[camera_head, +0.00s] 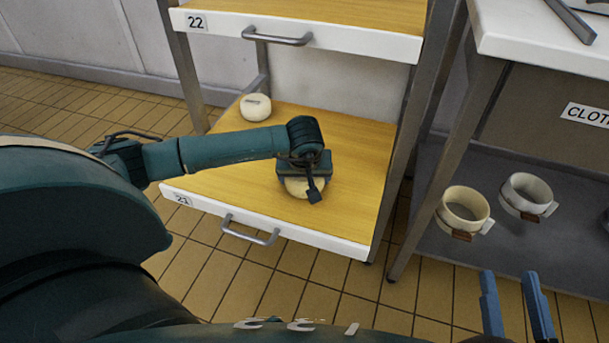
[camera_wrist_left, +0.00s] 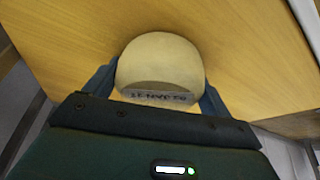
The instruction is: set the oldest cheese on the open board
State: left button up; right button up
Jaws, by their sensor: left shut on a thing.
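A cream-coloured round cheese (camera_head: 298,188) is on the lower wooden board (camera_head: 350,150), labelled 21, near its front. My left gripper (camera_head: 304,182) is over this cheese and shut on it. In the left wrist view the cheese (camera_wrist_left: 160,65) sits between the two fingers, with a dark stamped label on its side that I cannot read surely. I cannot tell whether it touches the board. A second, paler cheese (camera_head: 256,107) with a dark mark stands at the back left of the same board. My right gripper (camera_head: 512,290) is at the lower right, its two fingers apart and nothing between them.
Above is another wooden board (camera_head: 340,12) with a white front labelled 22 and a metal handle (camera_head: 277,36). Metal rack posts flank the boards. At the right, a white table (camera_head: 545,35) stands over a grey shelf with two ring moulds (camera_head: 463,211), (camera_head: 528,196). Tiled floor lies in front.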

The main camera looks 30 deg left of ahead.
pick_arm(q)
jog(key=o, duration=1.1)
jog(key=shift+o, duration=0.2)
jog(key=shift+r, duration=0.1)
jog(key=shift+r+p, duration=2.65)
jog(key=shift+r, duration=0.85)
